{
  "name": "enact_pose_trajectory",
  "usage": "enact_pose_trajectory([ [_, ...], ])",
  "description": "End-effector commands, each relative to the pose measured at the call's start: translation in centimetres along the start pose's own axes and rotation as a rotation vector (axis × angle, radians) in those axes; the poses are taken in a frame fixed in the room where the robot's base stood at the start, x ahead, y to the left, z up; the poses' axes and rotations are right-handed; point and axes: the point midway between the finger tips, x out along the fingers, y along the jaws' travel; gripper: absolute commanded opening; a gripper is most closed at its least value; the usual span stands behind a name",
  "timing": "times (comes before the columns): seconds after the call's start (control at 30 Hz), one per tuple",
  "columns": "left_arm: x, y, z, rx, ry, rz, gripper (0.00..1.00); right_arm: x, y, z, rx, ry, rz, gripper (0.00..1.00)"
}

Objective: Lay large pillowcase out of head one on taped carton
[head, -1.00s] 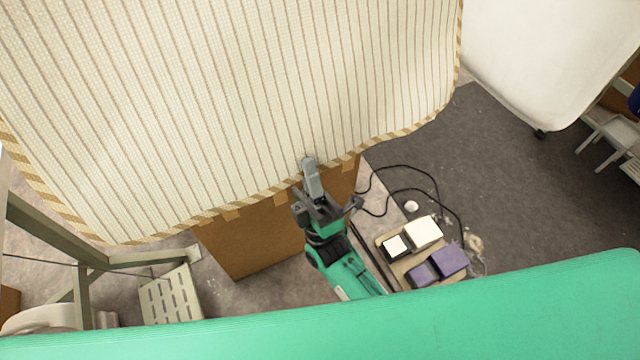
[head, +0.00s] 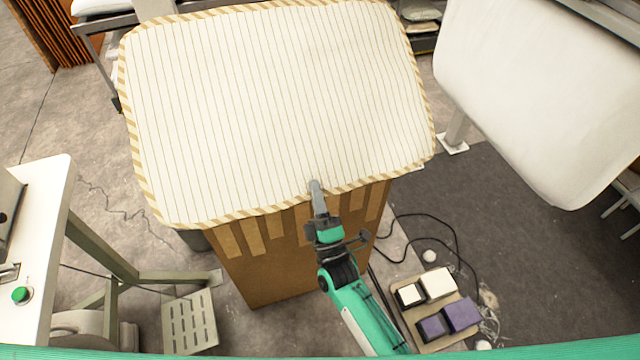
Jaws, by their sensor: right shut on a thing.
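The large pillowcase (head: 275,100) is white with thin stripes and a tan-and-white striped edge. It lies spread out flat over the top of the taped carton (head: 262,270), and its near edge runs along the carton's top front. The carton is brown with several lighter tape strips down its front; its top is hidden under the pillowcase. My right gripper (head: 317,190) is shut on the near edge of the pillowcase, right of its middle. My left gripper is not in view.
A white padded form (head: 540,90) stands at the right. A pedal board with white and purple blocks (head: 437,305) and black cables lies on the floor at lower right. A white machine table (head: 40,230) with a green button stands at left, a slotted pedal (head: 190,320) below it.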

Motion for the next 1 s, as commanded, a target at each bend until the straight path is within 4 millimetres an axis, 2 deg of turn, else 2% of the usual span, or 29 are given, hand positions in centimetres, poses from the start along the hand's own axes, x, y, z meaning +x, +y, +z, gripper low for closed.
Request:
enact_pose_trajectory([
  [0.03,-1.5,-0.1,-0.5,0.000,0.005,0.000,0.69,0.5,0.0,-0.1,0.001,-0.004,-0.039,0.00],
  [0.3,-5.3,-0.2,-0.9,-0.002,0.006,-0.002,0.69,0.3,-3.5,0.2,0.003,-0.018,-0.265,0.00],
  [0.5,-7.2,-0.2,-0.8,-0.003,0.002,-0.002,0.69,-1.3,-6.0,0.3,0.003,-0.027,-0.417,0.00],
  [0.8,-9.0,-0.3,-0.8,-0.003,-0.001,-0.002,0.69,-3.2,-8.8,0.5,0.004,-0.037,-0.583,0.00],
  [1.0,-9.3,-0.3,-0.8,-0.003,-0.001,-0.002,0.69,-3.8,-9.5,0.5,0.003,-0.038,-0.619,0.00],
])
